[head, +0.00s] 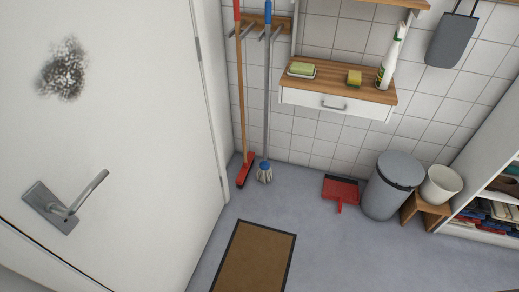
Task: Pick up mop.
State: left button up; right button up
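The mop (267,95) hangs upright from a wooden wall rack with pegs, at the back beside the door. Whether the head touches the floor I cannot tell. A broom (240,95) with a wood-coloured handle, red top and red brush head hangs close on its left. Neither of my grippers shows in the head view.
A white door (130,110) with a handle fills the left. A brown mat (254,258) lies on the floor. Right of the mop are a wall drawer shelf (340,104), a red dustpan (341,190), a grey bin (388,188) and a white bucket (441,184). The floor before the mop is clear.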

aim_at(264, 170)
jog(key=i+l+u, duration=0.15)
jog(key=i, duration=0.3)
jog(key=i+l+u, duration=0.1)
jog(key=i, duration=0.35)
jog(key=i+l+u, duration=0.15)
jog(key=i, duration=0.3)
jog(key=i+l+u, duration=0.15)
jog(key=i+l, duration=0.15)
jog(key=i, duration=0.15)
